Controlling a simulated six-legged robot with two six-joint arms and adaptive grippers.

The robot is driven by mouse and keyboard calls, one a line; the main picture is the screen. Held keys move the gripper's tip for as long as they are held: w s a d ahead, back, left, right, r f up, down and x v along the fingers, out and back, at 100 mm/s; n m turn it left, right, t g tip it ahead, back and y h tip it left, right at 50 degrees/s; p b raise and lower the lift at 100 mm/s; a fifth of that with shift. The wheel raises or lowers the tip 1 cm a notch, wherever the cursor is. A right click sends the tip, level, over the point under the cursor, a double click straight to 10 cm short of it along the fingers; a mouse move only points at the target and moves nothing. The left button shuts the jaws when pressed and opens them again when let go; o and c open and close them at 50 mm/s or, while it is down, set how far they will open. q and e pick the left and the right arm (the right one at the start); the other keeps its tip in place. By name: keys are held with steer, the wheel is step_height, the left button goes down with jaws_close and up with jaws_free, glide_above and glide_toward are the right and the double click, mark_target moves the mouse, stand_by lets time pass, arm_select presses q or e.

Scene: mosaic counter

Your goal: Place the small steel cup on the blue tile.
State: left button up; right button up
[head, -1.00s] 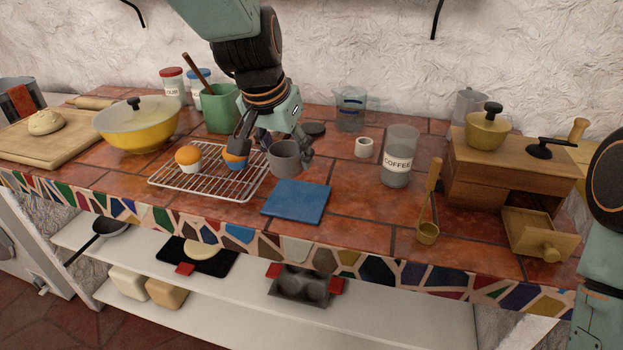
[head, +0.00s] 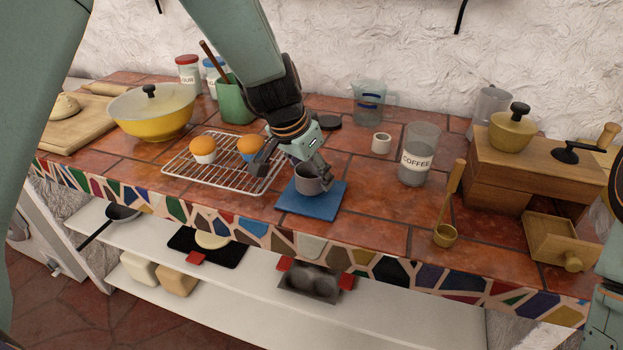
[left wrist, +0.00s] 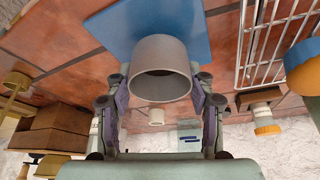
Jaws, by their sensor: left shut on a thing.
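The small steel cup (head: 309,181) is grey and looks upright. My left gripper (head: 298,170) is shut on it. In the left wrist view the cup (left wrist: 160,72) sits between the two fingers of the gripper (left wrist: 160,100). The blue tile (head: 322,206) lies flat near the counter's front edge, and the cup is over its back part. In the left wrist view the tile (left wrist: 125,27) shows behind the cup. I cannot tell whether the cup's base touches the tile. My right gripper is out of view.
A wire rack (head: 213,179) with muffins stands close to the tile's left. A small white cup (head: 381,143), a coffee jar (head: 417,155) and a brass scoop (head: 446,236) are to the right. The counter between tile and scoop is clear.

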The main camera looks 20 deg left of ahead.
arm_select(q)
steer(key=shift+d+f, duration=0.15)
steer(key=shift+f, duration=0.5)
steer(key=shift+d, duration=0.3)
steer(key=shift+a+f, duration=0.1)
steer(key=shift+a, duration=0.1)
steer(key=o, duration=0.9)
steer(key=shift+a, duration=0.15)
steer(key=shift+o, duration=1.3)
steer(key=shift+d, duration=0.25)
steer(key=shift+a, duration=0.2)
